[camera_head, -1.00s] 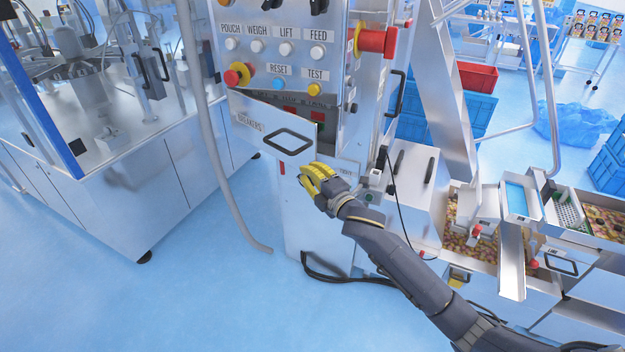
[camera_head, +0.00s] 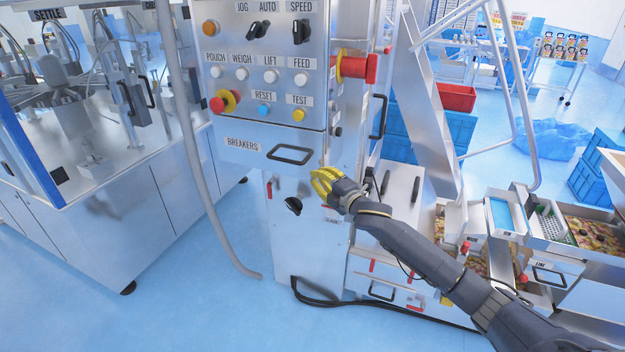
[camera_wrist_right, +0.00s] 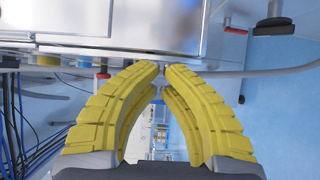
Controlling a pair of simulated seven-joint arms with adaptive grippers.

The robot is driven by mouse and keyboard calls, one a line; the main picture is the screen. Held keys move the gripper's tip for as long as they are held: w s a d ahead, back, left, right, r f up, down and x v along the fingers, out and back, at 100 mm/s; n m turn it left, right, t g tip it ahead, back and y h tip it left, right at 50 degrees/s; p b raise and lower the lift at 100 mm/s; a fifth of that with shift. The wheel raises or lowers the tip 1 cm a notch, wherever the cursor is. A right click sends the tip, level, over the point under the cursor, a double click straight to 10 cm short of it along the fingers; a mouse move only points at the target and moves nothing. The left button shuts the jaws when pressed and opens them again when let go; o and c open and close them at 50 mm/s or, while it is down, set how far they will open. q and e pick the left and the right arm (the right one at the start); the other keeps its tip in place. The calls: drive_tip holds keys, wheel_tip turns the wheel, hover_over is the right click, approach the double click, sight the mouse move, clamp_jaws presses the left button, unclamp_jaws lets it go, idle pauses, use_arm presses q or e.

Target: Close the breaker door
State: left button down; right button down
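The breaker door (camera_head: 235,158) is the grey metal panel labelled BREAKERS on the control cabinet, with a black-framed handle (camera_head: 290,155) at its right. It appears flush with the cabinet front, with no breakers showing behind it. My right gripper (camera_head: 316,182), with yellow fingers, is just below and right of the door's lower right corner. In the right wrist view its fingertips (camera_wrist_right: 162,66) come almost together with nothing between them, close to a metal edge. I cannot tell whether they touch the door. My left gripper is not in view.
Buttons and a red knob (camera_head: 358,67) are above and beside the door. A black knob (camera_head: 293,206) is on the lower cabinet panel. A grey hose (camera_head: 205,190) hangs left of the cabinet. Open blue floor lies in front.

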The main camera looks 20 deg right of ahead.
drive_tip(key=shift+w+d, duration=0.1)
drive_tip(key=shift+d, duration=0.15)
drive_tip(key=v, duration=1.1)
drive_tip(key=shift+s+a, duration=0.25)
drive_tip(key=shift+s, duration=0.2)
